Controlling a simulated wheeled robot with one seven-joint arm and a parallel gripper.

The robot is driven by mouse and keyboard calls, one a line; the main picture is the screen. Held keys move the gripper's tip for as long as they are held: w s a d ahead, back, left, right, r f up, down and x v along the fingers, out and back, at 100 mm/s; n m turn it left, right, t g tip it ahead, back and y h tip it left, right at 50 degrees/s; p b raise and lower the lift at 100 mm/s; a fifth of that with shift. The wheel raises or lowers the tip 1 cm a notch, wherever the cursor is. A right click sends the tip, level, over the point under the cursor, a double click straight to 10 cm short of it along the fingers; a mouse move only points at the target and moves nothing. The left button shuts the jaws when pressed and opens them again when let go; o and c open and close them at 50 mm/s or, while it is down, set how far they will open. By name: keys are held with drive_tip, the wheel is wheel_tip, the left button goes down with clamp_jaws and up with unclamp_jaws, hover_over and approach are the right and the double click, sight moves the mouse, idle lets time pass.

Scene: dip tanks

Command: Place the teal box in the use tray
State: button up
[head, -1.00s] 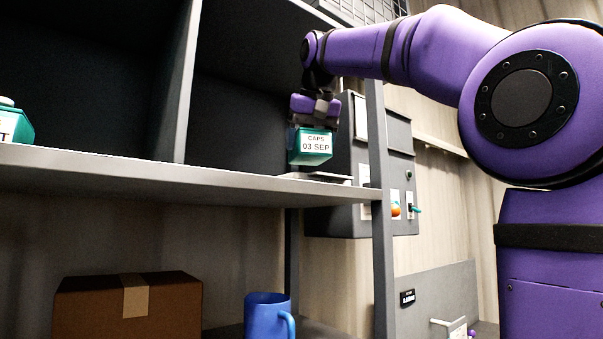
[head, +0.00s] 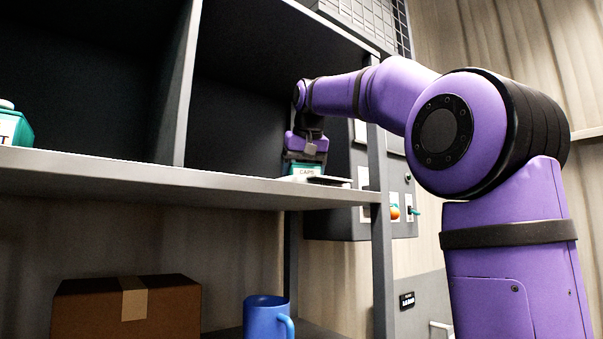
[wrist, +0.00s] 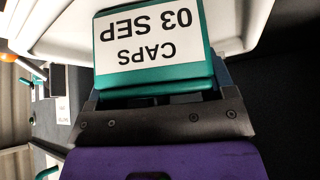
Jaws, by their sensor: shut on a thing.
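The teal box (head: 305,169) has a white label; in the wrist view the teal box (wrist: 153,45) reads "CAPS 03 SEP" upside down. My gripper (head: 306,158) is shut on it from above, at the right end of the upper shelf. In the head view only the box's upper part shows above the shelf's front edge, so I cannot tell whether its base touches anything. A flat, pale-rimmed tray (head: 329,181) shows beside the box on the shelf. In the wrist view a white tray rim (wrist: 62,35) lies around the box. No "use" marking is readable.
A grey shelf (head: 150,184) has an upright divider (head: 178,85) left of my gripper and a post (head: 381,240) at right. Another teal container (head: 14,128) stands far left. Below are a cardboard box (head: 125,310) and blue mug (head: 265,316). A control box (head: 345,224) hangs behind.

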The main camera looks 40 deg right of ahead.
drive_tip(key=shift+f, duration=0.1)
drive_tip(key=o, duration=0.9)
drive_tip(key=v, duration=1.2)
